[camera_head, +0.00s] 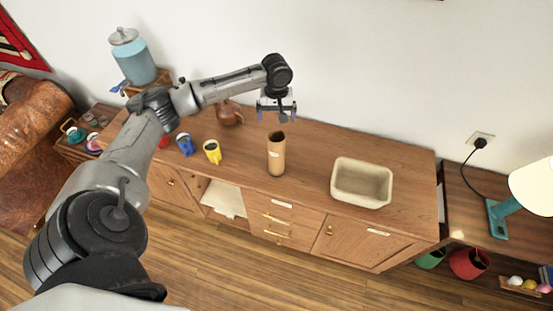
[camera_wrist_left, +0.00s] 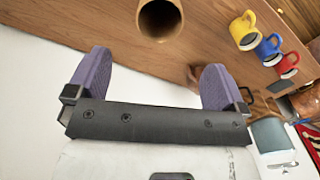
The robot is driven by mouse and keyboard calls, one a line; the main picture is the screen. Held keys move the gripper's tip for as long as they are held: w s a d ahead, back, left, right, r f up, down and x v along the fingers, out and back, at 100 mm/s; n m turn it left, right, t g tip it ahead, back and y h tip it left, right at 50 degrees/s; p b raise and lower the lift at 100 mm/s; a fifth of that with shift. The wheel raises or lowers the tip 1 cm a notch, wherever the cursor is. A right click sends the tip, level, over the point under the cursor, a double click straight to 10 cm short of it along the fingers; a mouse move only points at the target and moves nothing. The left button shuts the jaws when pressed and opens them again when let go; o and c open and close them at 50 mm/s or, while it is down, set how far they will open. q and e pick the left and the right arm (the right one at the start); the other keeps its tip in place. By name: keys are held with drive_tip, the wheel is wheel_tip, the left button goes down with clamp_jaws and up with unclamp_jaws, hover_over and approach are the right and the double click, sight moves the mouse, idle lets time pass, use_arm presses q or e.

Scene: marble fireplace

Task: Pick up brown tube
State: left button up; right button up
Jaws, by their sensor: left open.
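The brown tube (camera_head: 276,155) stands upright on the wooden cabinet top, with a dark open upper end. In the left wrist view the tube (camera_wrist_left: 160,20) shows at the top, its round opening toward the camera and part of it cut off by the frame edge. My left gripper (camera_head: 277,114) is above and behind the tube in the head view, apart from it. In the left wrist view its two purple fingers (camera_wrist_left: 156,82) are spread wide with nothing between them. My right gripper is not in view.
A cream basin (camera_head: 362,183) stands right of the tube. Yellow (camera_head: 212,152) and blue (camera_head: 185,145) mugs stand to the left, with a brown pot (camera_head: 229,114) behind. A blue dispenser (camera_head: 134,62) is at the back left. The wooden top (camera_head: 315,155) is clear between tube and basin.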

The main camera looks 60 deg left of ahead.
sight(276, 139)
use_arm(q)
wheel_tip(276, 139, down, 13)
idle(0.8)
drive_tip(key=c, duration=1.3)
drive_tip(key=shift+r, duration=0.1)
